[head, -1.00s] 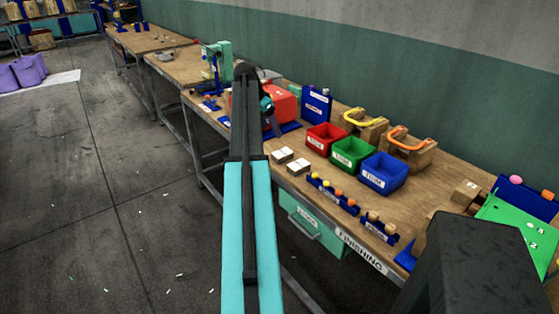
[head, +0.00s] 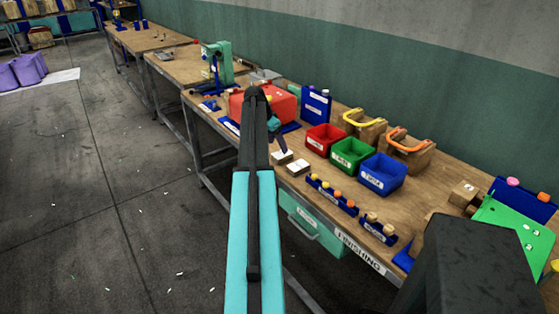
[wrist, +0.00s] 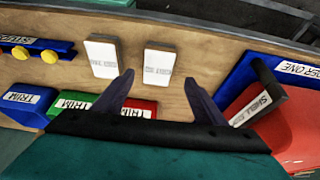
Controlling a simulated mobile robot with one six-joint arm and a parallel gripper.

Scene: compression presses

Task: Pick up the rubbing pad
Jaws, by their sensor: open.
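Two small pale blocks with printed labels, which look like rubbing pads, lie side by side near the bench's front edge. In the wrist view one pad (wrist: 102,58) is on the left and the other pad (wrist: 159,62) on the right; their labels are too small to read. In the head view they are the right pad (head: 298,168) and the left pad (head: 281,158). My gripper (wrist: 159,80) is open and empty, its fingertips spread below the wrist view's right pad. In the head view my gripper (head: 283,149) is close to the left pad, seemingly above the bench.
Red (head: 325,137), green (head: 352,154) and blue (head: 383,173) bins stand behind and right of the pads. A red shell (head: 283,103) on a blue base is to the left. A blue rack (head: 332,194) with knobs sits at the front edge.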

